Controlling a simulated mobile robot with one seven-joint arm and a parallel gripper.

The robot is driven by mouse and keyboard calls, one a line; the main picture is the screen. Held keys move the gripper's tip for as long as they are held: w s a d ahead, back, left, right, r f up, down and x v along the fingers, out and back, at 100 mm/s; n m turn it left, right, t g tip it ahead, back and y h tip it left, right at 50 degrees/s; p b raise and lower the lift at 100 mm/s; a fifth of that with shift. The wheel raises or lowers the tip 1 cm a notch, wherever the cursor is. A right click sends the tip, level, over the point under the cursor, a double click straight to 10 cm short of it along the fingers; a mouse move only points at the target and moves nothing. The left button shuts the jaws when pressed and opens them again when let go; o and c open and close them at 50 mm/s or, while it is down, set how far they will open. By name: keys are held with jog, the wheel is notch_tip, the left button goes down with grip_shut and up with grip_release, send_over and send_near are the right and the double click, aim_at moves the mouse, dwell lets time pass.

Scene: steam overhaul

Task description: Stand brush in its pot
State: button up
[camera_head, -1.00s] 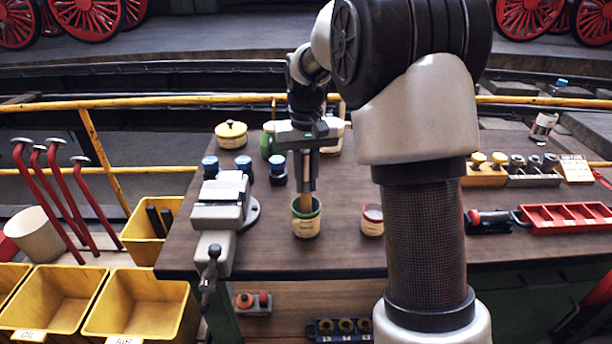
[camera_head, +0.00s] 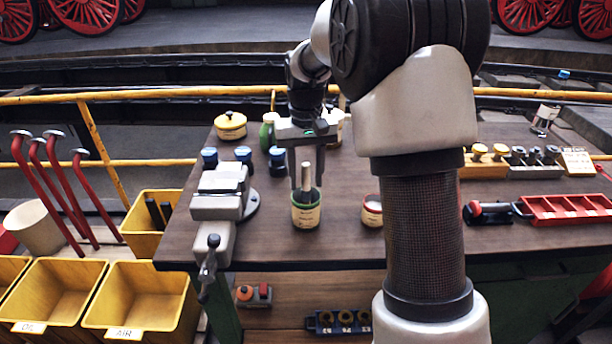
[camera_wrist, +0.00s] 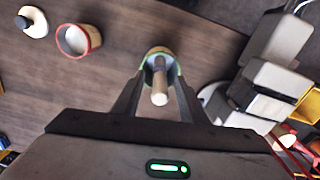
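The pot (camera_head: 306,217), cream with a green rim, stands upright on the workbench (camera_head: 340,247). The brush (camera_head: 307,170) stands in it, its pale handle up and its lower end hidden inside the pot. My gripper (camera_head: 307,183) is over the pot, open, with one finger on each side of the handle. In the wrist view, the brush handle (camera_wrist: 159,84) points up between the spread fingers of my gripper (camera_wrist: 157,82), with gaps beside it. The green-rimmed pot (camera_wrist: 153,53) lies just beyond the fingertips.
A red-rimmed pot (camera_head: 372,213) stands to the right of the brush pot. A grey vise (camera_head: 219,203) stands to the left. Blue-capped jars (camera_head: 277,165), a green bottle (camera_head: 268,131) and a yellow-lidded tin (camera_head: 230,130) stand behind. A red tray (camera_head: 567,217) lies at right.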

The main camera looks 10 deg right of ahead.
notch_tip(320, 180, up, 18)
jog(key=p, duration=0.2)
jog(key=shift+f+p, duration=0.25)
jog(key=shift+p, duration=0.1)
dwell(0.6)
jog(key=s+r+t+p, duration=0.2)
jog(key=s+r+p, duration=0.15)
jog(key=s, duration=0.65)
jog(key=s+r+t+p, duration=0.25)
jog(key=s+r, duration=0.25)
jog(key=s, duration=0.5)
jog(key=s+f+t+p, duration=0.1)
jog(key=s+f+p, duration=0.1)
jog(key=s+f, duration=0.2)
jog(key=s, duration=0.3)
jog(key=shift+r, duration=0.1)
